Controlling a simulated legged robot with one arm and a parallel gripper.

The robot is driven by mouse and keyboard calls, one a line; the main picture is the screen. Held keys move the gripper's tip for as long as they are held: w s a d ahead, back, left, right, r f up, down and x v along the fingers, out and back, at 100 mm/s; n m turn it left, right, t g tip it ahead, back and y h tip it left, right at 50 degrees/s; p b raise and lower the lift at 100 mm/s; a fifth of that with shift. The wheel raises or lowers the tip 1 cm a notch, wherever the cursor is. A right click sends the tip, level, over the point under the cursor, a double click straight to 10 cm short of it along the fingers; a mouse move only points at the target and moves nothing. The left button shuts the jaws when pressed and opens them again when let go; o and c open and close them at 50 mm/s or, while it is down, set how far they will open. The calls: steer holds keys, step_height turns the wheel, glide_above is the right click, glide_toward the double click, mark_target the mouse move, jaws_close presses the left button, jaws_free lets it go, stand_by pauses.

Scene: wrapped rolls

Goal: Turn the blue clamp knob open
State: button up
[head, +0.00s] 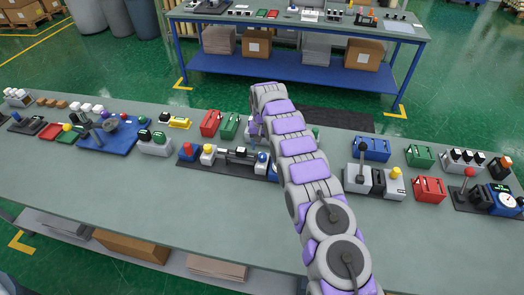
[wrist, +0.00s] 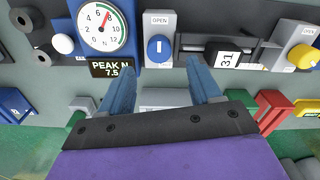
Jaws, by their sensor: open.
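The blue clamp knob (wrist: 158,48) sits on a grey block marked OPEN, near the top centre of the wrist view. A white line on the knob runs up and down in that view. In the head view the blue knob (head: 262,157) shows just left of my arm. My gripper (wrist: 162,62) is open and empty. Its two blue fingers point toward the knob, one to each side in the wrist view, and the knob shows between their tips. I cannot tell whether they touch it. In the head view my arm hides the fingertips.
A round gauge (wrist: 102,27) with a PEAK N display stands left of the knob in the wrist view. A yellow knob (wrist: 303,56) and a dark clamp bar (wrist: 222,54) are to the right. Red and green blocks stand nearby on the grey bench (head: 160,190).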

mark_target(262, 154)
step_height(262, 154, up, 12)
steer(key=p, duration=0.2)
steer(key=shift+w+p, duration=0.15)
steer(key=shift+p, duration=0.25)
steer(key=shift+r, duration=0.1)
steer(key=s+d+r+b, duration=0.3)
steer(key=s+d+r, duration=0.3)
steer(key=s+r, duration=0.25)
steer(key=s+d+r+g+b, duration=0.1)
steer(key=s+d+r, duration=0.15)
steer(key=s, duration=0.45)
steer(key=s+d+r+b, duration=0.1)
steer(key=s+d+r, duration=0.15)
steer(key=s, duration=0.45)
steer(key=s+d+f+b, duration=0.1)
steer(key=s+f, duration=0.2)
steer(key=s, duration=0.8)
steer(key=s+d+f+b, duration=0.1)
steer(key=s+f+b, duration=0.1)
steer(key=s, duration=1)
steer(key=s+d+f+b, duration=0.1)
steer(key=s+d+f, duration=0.1)
steer(key=s, duration=0.9)
steer(key=shift+s+f+g, duration=0.3)
steer(key=shift+f+g, duration=0.1)
steer(key=shift+f, duration=0.4)
